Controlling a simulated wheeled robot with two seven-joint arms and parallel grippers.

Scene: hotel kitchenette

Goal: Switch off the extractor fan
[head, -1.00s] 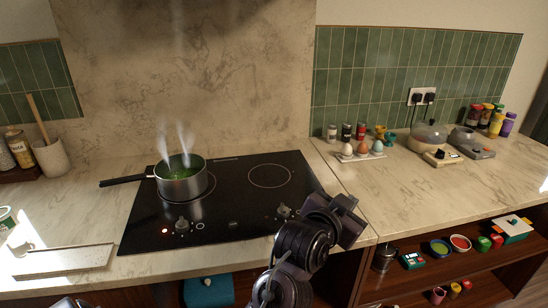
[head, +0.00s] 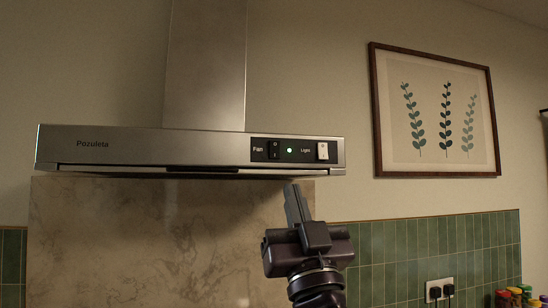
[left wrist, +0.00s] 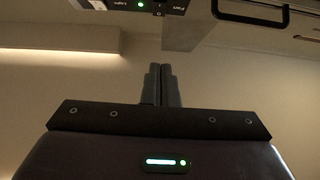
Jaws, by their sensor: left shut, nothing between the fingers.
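The extractor fan (head: 110,147) is a steel hood on the wall. Its black panel bears a dark Fan rocker switch (head: 273,151), a lit green light (head: 290,151) and a white Light switch (head: 322,151). The Fan rocker's position is too small to tell. My left gripper (head: 295,188) is shut and empty, pointing up just below the panel, in the picture between the Fan and Light switches, apart from both. In the left wrist view, my shut fingers (left wrist: 161,70) point toward the panel, which shows upside down with its green light (left wrist: 141,4) at the top edge. My right gripper is not visible.
A marble backsplash (head: 150,240) and green tiles (head: 430,245) lie below the hood. A framed plant picture (head: 435,112) hangs at right. A wall socket (head: 439,290) and bottle tops (head: 515,295) show at lower right. The space around my gripper is clear.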

